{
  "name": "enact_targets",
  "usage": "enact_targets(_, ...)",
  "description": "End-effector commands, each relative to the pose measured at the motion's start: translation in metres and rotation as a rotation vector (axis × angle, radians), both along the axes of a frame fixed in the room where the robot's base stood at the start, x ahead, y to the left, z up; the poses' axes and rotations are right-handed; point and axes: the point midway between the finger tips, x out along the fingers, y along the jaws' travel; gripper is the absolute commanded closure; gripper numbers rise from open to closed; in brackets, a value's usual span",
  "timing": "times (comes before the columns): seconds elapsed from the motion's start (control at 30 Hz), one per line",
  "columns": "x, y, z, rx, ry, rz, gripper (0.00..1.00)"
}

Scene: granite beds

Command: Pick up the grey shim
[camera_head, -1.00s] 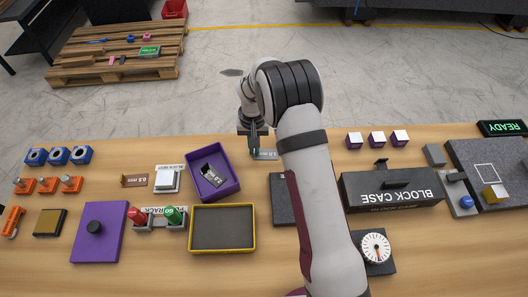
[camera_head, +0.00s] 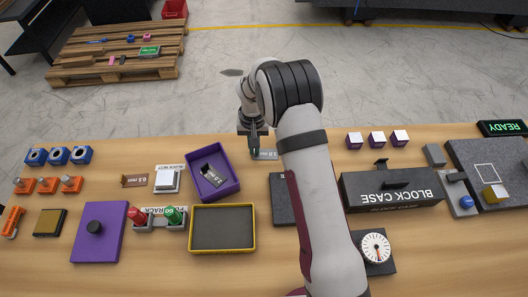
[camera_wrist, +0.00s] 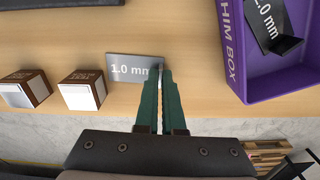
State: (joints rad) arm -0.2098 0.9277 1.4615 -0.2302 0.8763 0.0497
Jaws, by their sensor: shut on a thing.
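The grey shim (camera_wrist: 128,68), marked 1.0 mm, lies flat at the table's far edge. In the wrist view its right end is between my fingertips. My gripper (camera_wrist: 160,72) points down with its two green fingers close together, shut on that end of the shim. In the head view my gripper (camera_head: 254,152) is at the left end of the grey shim (camera_head: 267,154), whose other end is partly hidden by my arm.
A purple shim box (camera_head: 233,187) holding a dark shim (camera_head: 213,174) stands to the left in the head view. White-topped blocks (camera_head: 377,139) stand to the right along the far edge. A black block case (camera_head: 410,203) and a yellow-rimmed tray (camera_head: 254,230) are nearer.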

Motion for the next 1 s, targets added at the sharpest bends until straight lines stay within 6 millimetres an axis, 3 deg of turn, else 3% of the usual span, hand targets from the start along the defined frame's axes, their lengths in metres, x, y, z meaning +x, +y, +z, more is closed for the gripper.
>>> enact_targets(1.0, 0.001, 0.005, 0.017, 0.000, -0.001, 0.000, 1.00)
